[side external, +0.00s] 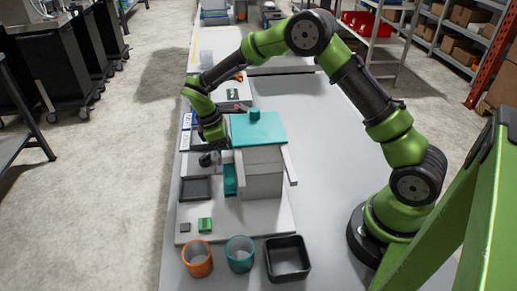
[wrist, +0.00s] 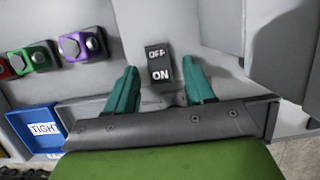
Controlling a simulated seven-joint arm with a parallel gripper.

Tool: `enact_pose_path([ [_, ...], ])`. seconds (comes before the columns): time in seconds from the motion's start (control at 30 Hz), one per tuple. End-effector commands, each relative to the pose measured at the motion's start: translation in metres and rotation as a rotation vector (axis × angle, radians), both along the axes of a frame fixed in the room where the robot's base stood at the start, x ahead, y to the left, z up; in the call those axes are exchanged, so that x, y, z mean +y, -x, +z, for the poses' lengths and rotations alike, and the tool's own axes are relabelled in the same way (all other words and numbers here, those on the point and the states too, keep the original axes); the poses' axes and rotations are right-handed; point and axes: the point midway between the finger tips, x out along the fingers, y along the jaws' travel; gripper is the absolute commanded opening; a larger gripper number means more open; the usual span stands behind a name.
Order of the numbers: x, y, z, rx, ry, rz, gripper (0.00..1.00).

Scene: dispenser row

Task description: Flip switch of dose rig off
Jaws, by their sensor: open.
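A small dark switch (wrist: 159,64) marked OFF and ON sits on a pale surface in the wrist view. Its OFF end is at the top of the picture and its ON end is nearer my gripper; I cannot tell which way it is set. My gripper (wrist: 160,74) is open, with its two teal fingers on either side of the switch and nothing held. I cannot tell whether a finger touches it. In the side view my gripper (side external: 208,158) is low, just left of the grey dispenser (side external: 262,172) with a teal lid (side external: 257,128). The switch is not discernible there.
Orange (side external: 197,258) and teal (side external: 240,254) cups and a black bin (side external: 287,258) stand in front. The bench right of the dispenser is clear.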

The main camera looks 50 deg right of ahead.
Motion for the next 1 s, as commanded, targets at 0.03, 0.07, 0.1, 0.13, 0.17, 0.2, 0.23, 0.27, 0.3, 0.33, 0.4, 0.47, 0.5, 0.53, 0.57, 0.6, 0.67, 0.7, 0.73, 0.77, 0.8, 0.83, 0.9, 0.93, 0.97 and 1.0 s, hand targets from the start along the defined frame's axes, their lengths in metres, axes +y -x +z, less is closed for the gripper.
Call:
enact_pose_path([
  [0.03,0.004,-0.004,0.000,0.025,0.027,0.007,0.53],
  [0.07,0.005,-0.004,0.000,0.040,0.043,0.006,0.53],
  [0.1,0.006,-0.005,0.000,0.061,0.065,0.004,0.53],
  [0.13,0.006,-0.007,0.008,0.055,0.065,0.004,0.53],
  [0.17,0.008,-0.009,0.014,0.053,0.065,0.003,0.53],
  [0.2,0.010,-0.011,0.022,0.053,0.063,0.003,0.53],
  [0.23,0.011,-0.012,0.027,0.054,0.063,0.001,0.53],
  [0.27,0.013,-0.014,0.033,0.053,0.063,0.003,0.53],
  [0.3,0.015,-0.016,0.040,0.053,0.063,0.003,0.53],
  [0.33,0.017,-0.018,0.046,0.053,0.063,0.004,0.53],
  [0.4,0.021,-0.021,0.059,0.053,0.063,0.002,0.53],
  [0.47,0.024,-0.025,0.070,0.054,0.063,0.003,0.53],
  [0.5,0.026,-0.027,0.077,0.053,0.063,0.003,0.53],
  [0.53,0.028,-0.029,0.083,0.054,0.064,0.004,0.53],
  [0.57,0.029,-0.030,0.088,0.054,0.063,0.003,0.53],
  [0.6,0.032,-0.032,0.096,0.054,0.063,0.002,0.53],
  [0.67,0.035,-0.036,0.106,0.055,0.064,0.002,0.53],
  [0.7,0.037,-0.038,0.113,0.054,0.063,0.002,0.53],
  [0.73,0.038,-0.039,0.118,0.055,0.064,0.003,0.53],
  [0.77,0.040,-0.040,0.122,0.056,0.063,0.003,0.53],
  [0.8,0.041,-0.042,0.128,0.056,0.063,0.002,0.53],
  [0.83,0.043,-0.043,0.133,0.055,0.062,0.003,0.53],
  [0.9,0.044,-0.045,0.140,0.057,0.065,0.002,0.53],
  [0.93,0.045,-0.046,0.143,0.057,0.064,0.003,0.53],
  [0.97,0.046,-0.047,0.146,0.058,0.064,0.003,0.53],
  [1.0,0.047,-0.048,0.150,0.059,0.065,0.003,0.53],
])
